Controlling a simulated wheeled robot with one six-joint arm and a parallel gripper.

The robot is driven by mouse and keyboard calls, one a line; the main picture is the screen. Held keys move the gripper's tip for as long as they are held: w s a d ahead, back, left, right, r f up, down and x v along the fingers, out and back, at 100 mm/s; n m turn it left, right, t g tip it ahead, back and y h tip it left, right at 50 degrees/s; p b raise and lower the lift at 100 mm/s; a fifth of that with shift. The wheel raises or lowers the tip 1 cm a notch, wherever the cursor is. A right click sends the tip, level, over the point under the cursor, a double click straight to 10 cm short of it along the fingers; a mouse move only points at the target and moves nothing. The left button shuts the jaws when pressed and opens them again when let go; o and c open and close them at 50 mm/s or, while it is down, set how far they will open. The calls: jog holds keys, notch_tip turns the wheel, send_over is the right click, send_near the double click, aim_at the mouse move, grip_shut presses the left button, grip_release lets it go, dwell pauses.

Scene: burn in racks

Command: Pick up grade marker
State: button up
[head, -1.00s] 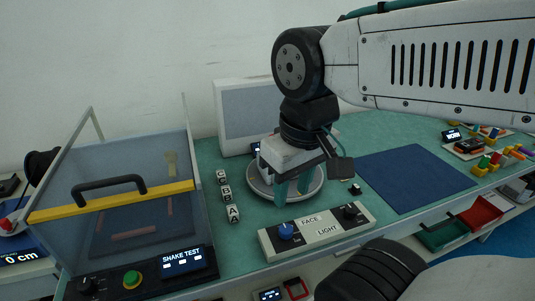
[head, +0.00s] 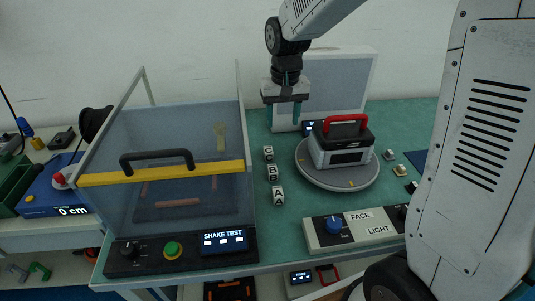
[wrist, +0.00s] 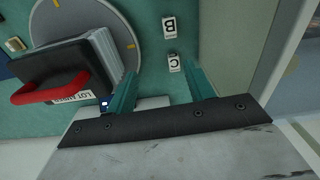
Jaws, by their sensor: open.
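Three small white lettered markers stand in a row on the green bench: C (head: 268,152) farthest back, B (head: 272,173) in the middle, A (head: 278,196) nearest. My gripper (head: 283,121) is open and empty, raised behind the row near the C marker. In the wrist view, the C marker (wrist: 174,62) shows between the two teal fingers of my gripper (wrist: 160,70), closer to the right finger. The B marker (wrist: 169,27) lies farther out, beyond the fingertips. The A marker is outside the wrist view.
A round turntable (head: 311,180) carrying a red-handled device (head: 345,145) stands right of the markers. A clear shake-test box (head: 165,178) stands left. A pale panel (head: 345,70) stands behind, and a FACE/LIGHT control box (head: 352,232) in front.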

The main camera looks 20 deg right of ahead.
send_over(268, 150)
notch_tip(268, 150, down, 10)
jog(key=shift+r, duration=0.1)
notch_tip(268, 150, down, 8)
jog(key=shift+s, duration=0.1)
jog(key=c, duration=1)
